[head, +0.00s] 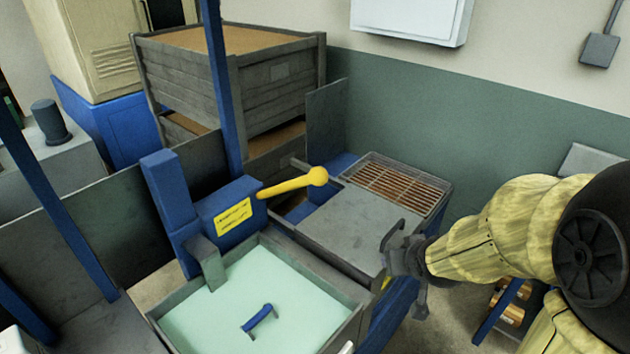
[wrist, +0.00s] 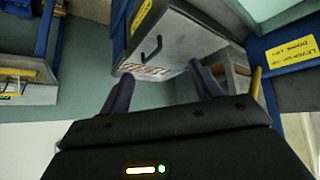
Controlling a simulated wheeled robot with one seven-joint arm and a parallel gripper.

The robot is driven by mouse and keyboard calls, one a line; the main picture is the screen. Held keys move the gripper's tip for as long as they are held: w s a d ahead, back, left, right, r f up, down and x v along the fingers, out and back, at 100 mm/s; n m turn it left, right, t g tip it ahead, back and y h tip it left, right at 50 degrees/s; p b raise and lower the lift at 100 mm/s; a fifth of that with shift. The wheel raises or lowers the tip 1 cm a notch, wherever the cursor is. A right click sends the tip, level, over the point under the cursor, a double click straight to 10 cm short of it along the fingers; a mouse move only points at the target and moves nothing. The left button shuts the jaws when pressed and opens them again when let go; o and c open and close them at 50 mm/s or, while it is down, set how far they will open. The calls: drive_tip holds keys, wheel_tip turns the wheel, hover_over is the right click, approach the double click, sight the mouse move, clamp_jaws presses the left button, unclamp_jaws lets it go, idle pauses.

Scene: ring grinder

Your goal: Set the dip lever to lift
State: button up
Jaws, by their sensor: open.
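The dip lever (head: 292,185) is a yellow bar with a round knob at its end. It comes out of the right side of a blue box (head: 228,212) with a yellow label and points right, tilted slightly up. In the wrist view, a yellow bar (wrist: 256,83) shows at the right beside a blue part with a yellow label (wrist: 292,50). My gripper (head: 400,268) is to the right of and below the lever knob, well apart from it, beside the grey bench top. Its fingers (wrist: 160,72) are apart with nothing between them.
A tank of pale green liquid (head: 215,318) with a blue handle in it stands below the box. A grey bench top (head: 355,228) and a grille (head: 395,185) lie right of the lever. A blue post (head: 220,90) and wooden crates (head: 280,88) stand behind.

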drive_tip(key=w+a+r+n+t+y+b, duration=0.5)
drive_tip(key=a+r+n+t+y+b, duration=0.1)
drive_tip(key=a+y, duration=0.3)
drive_tip(key=shift+r+t+y, duration=0.3)
drive_tip(key=shift+r+y, duration=0.4)
drive_tip(key=shift+r, duration=0.15)
drive_tip(key=shift+a+r, duration=0.1)
drive_tip(key=shift+a, duration=0.05)
drive_tip(key=p, duration=0.2)
drive_tip(key=w+p, duration=0.1)
drive_tip(key=p, duration=0.2)
drive_tip(key=shift+w+a+r, duration=0.2)
drive_tip(key=shift+a+r, duration=0.05)
drive_tip(key=shift+a, duration=0.1)
drive_tip(key=w+a+p, duration=0.1)
drive_tip(key=p, duration=0.5)
drive_tip(key=shift+f, duration=0.15)
